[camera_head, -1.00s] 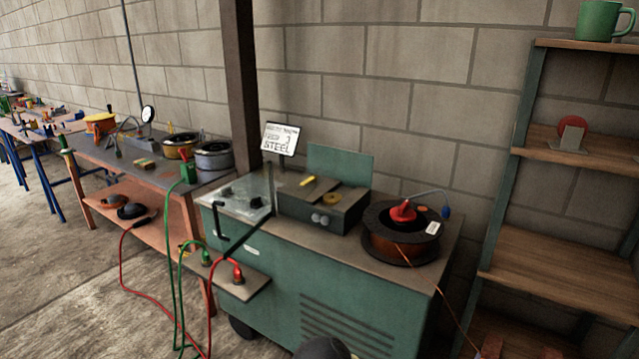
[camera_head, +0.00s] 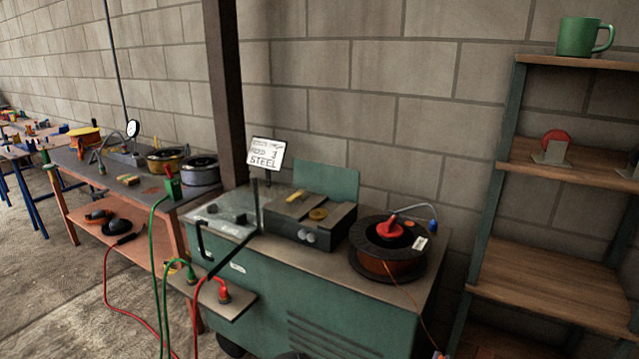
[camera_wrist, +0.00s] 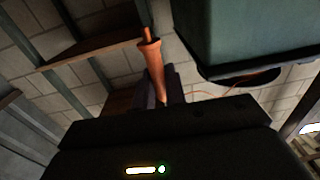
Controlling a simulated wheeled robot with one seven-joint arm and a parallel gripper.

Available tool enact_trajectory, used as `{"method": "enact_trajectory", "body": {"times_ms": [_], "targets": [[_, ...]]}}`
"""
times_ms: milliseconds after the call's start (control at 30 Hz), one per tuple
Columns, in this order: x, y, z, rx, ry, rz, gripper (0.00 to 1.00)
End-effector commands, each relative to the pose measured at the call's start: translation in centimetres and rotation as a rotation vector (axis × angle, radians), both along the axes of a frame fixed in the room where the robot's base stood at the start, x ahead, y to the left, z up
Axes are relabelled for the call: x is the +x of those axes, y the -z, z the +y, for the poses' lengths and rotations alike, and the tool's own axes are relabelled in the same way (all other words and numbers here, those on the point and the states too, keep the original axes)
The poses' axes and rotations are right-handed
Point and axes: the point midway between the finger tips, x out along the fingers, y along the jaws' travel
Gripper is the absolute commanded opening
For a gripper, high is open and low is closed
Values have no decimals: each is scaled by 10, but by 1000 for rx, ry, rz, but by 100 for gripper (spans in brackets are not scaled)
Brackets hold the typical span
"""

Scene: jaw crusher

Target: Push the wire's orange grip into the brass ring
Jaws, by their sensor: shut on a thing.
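My gripper (camera_wrist: 163,98) shows in the wrist view, its dark fingers shut on the orange grip (camera_wrist: 153,58). The grip is a tapered orange handle with a thinner tip pointing toward the top of that view. In the head view, a small orange piece (camera_head: 438,354) at the bottom edge, at the end of the thin wire (camera_head: 408,298), looks like the same grip; my gripper is not clear there.
The wire runs from an orange spool (camera_head: 388,266) on the green cabinet (camera_head: 330,300). A wooden shelf unit (camera_head: 555,282) stands at right. Red and green cables (camera_head: 163,280) hang at left. In the wrist view, the green cabinet (camera_wrist: 245,35) is close, upper right of the grip.

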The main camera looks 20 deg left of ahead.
Motion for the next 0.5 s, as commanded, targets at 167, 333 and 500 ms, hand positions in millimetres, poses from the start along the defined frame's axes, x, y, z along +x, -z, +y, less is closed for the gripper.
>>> {"method": "enact_trajectory", "body": {"times_ms": [167,333,500], "targets": [[19,-15,41,2,-158,0,0],[33,-27,93,4,-353,-3,0],[38,-45,146,3,-554,-2,0]]}}
